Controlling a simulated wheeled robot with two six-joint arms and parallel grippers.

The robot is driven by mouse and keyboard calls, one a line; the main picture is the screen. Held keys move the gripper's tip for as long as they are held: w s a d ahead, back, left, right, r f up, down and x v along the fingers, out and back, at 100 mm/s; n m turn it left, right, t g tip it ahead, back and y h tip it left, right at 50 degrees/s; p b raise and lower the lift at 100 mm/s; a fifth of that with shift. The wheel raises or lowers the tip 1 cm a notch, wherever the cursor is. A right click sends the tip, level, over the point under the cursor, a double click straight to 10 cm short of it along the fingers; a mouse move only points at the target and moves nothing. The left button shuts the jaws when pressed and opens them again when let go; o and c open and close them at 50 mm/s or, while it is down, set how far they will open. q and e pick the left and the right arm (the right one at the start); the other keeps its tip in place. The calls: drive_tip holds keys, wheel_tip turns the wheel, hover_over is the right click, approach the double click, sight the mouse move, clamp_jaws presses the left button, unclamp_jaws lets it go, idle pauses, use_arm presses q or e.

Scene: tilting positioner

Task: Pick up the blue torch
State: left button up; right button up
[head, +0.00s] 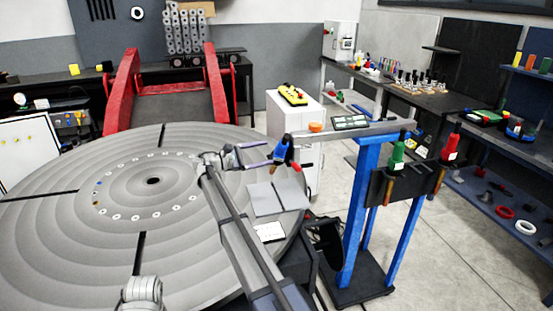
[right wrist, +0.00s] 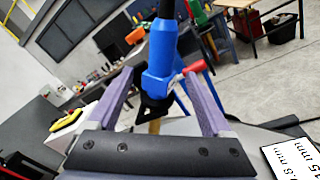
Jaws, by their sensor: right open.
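The blue torch (head: 281,150) hangs at the left end of a narrow grey shelf on a blue stand, beside the large round table. My right gripper (head: 267,154) is open over the table's right side, its fingers pointing at the torch. In the right wrist view the blue torch (right wrist: 159,57) shows upright between the two purple fingers of my right gripper (right wrist: 158,76), with a gap on each side. Its black top runs out of that picture. I cannot tell how deep it sits between the fingers. My left gripper is not in view.
The grey round table (head: 60,215) fills the left. A red part (head: 297,167) is close by the torch. The floor further right is clear.

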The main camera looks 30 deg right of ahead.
sight(276, 151)
drive_tip(key=shift+s+d+f, duration=0.1)
drive_tip(key=shift+s+d, duration=0.05)
drive_tip(key=shift+d, duration=1.1)
drive_tip(key=shift+s+d, duration=0.15)
drive_tip(key=shift+d, duration=1.1)
drive_tip(key=shift+s+d+f, duration=0.1)
drive_tip(key=shift+s+d, duration=0.05)
drive_tip(key=shift+d, duration=1.1)
drive_tip(key=shift+r, duration=0.1)
clamp_jaws()
